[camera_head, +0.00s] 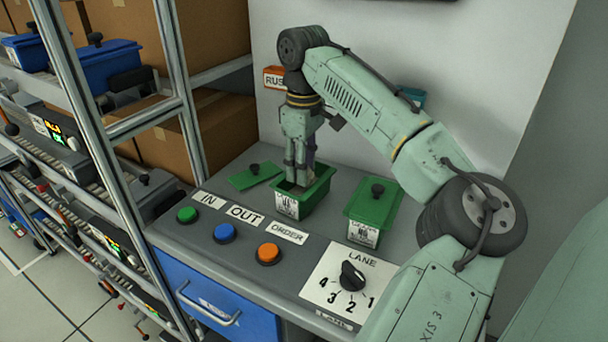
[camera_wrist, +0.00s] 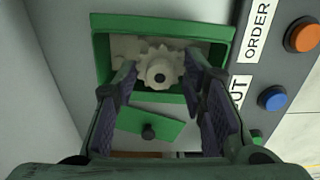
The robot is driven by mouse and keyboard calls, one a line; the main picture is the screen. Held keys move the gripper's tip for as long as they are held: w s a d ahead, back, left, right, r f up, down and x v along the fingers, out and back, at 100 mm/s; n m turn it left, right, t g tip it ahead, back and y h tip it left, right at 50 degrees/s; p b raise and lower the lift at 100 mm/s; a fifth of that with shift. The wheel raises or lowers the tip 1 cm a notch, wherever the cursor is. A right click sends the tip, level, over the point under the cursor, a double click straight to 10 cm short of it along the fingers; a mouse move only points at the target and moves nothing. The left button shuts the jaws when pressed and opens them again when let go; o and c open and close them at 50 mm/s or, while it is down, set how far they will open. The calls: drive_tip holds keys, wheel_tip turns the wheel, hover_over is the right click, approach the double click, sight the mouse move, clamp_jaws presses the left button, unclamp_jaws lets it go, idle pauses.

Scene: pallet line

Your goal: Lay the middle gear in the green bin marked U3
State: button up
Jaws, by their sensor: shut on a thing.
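A pale gear (camera_wrist: 160,68) with a dark centre hole lies between my fingertips in the wrist view, at or inside the mouth of an open green bin (camera_wrist: 101,62). My gripper (camera_wrist: 160,78) is shut on it. In the head view my gripper (camera_head: 299,182) points straight down into the same bin (camera_head: 317,198), and its fingertips and the gear are mostly hidden there. More pale material shows around the gear; I cannot tell its shape. The bin's white label (camera_head: 287,205) is too small to read.
A loose green lid (camera_head: 252,178) lies left of the open bin. A second green bin (camera_head: 372,213), with its lid on, stands to the right. Green, blue and orange buttons (camera_head: 268,253) and a lane dial (camera_head: 352,276) line the front. A metal rack (camera_head: 100,135) stands left.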

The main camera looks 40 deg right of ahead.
drive_tip(key=shift+f, duration=1.55)
drive_tip(key=shift+f, duration=0.15)
drive_tip(key=o, duration=0.8)
drive_tip(key=shift+o, duration=0.2)
wheel_tip(320, 180, up, 12)
drive_tip(key=shift+r, duration=0.2)
